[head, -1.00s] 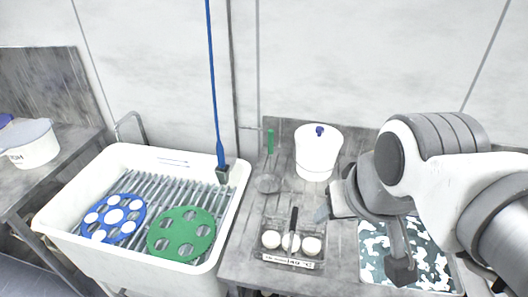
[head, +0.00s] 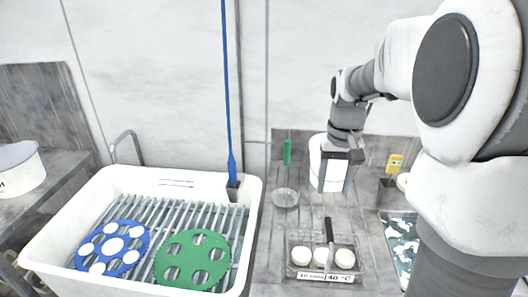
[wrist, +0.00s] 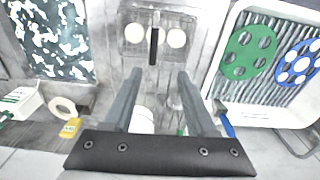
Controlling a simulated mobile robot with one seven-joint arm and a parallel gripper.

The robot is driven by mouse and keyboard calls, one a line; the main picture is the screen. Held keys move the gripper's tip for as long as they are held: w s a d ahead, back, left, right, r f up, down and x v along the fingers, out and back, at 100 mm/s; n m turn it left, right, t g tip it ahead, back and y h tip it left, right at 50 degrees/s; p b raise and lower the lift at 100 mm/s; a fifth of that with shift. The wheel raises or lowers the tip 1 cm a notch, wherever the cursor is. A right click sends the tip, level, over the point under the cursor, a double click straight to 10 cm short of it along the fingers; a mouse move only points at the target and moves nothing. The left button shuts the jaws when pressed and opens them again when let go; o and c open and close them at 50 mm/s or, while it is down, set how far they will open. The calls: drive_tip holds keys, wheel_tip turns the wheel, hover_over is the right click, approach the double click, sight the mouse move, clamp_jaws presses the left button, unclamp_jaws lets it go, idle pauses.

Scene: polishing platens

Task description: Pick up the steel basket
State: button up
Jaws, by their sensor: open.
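The steel basket (head: 326,278) stands on the grey bench in the head view, holding three white round pieces, with a black upright handle (head: 329,231) and a label on its front. In the wrist view the basket (wrist: 124,45) is at the top centre, beyond my fingertips, its dark handle roughly in line with the gap between them. My gripper (head: 336,184) is open and empty, pointing down behind the basket in the head view, in front of the white canister. Its two fingers also show in the wrist view (wrist: 160,75), apart from the basket.
A white canister (head: 316,158) stands at the bench's back, partly hidden by my gripper. A green-handled strainer (head: 286,197) lies left of it. A white sink (head: 252,200) with green (head: 176,277) and blue (head: 138,243) discs is left. A patterned mat (head: 402,240) is right.

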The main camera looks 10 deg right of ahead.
sight(329, 226)
drive_tip(key=shift+g, duration=0.3)
drive_tip(key=f, duration=0.4)
drive_tip(key=w+d+f, duration=0.1)
drive_tip(key=f, duration=0.9)
drive_tip(key=shift+w+d+b, duration=0.2)
drive_tip(key=shift+d+b, duration=0.2)
drive_tip(key=shift+s+f, duration=0.2)
drive_tip(key=shift+f, duration=1.35)
drive_tip(key=shift+s+f, duration=0.15)
drive_tip(key=shift+f, duration=1.35)
clamp_jaws()
drive_tip(key=shift+r, duration=0.1)
